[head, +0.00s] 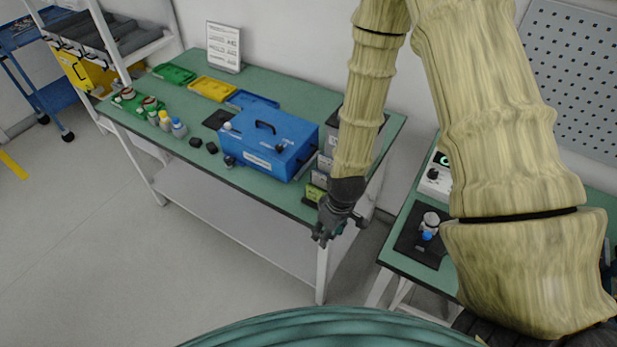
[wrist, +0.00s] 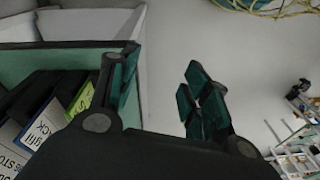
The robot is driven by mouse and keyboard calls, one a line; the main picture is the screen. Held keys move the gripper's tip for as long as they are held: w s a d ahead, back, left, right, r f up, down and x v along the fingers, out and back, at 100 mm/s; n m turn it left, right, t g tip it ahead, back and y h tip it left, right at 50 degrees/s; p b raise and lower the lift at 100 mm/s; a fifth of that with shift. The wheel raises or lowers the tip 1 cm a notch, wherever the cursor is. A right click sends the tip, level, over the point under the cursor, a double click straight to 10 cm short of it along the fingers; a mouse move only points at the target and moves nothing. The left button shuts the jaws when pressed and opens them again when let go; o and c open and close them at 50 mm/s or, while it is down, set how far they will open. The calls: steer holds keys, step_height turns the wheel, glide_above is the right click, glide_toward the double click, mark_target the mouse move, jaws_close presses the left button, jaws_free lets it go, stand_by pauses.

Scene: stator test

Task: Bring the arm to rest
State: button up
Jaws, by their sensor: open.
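My gripper (head: 328,232) hangs off the front right corner of the green-topped table (head: 250,206), pointing down. In the wrist view my gripper (wrist: 160,95) shows its two fingers spread apart with nothing between them. Floor shows between and beyond the fingers. I cannot tell from these frames whether the arm is moving.
A blue box (head: 268,140) with a handle stands near the gripper. Labelled bins (wrist: 42,125) are left of it in the wrist view. A second green table (head: 440,275) carries a small device (head: 430,225) at right. The floor at front left is clear.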

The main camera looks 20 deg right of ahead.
steer(key=s+f+m+g+h+b, duration=0.1)
steer(key=s+f+m+b, duration=0.4)
steer(key=s+f, duration=1.4)
step_height(320, 180, down, 2)
steer(key=b, duration=0.4)
steer(key=shift+s+a+f+b, duration=0.2)
steer(key=shift+s+b, duration=0.15)
steer(key=shift+b, duration=0.05)
steer(key=shift+c, duration=0.4)
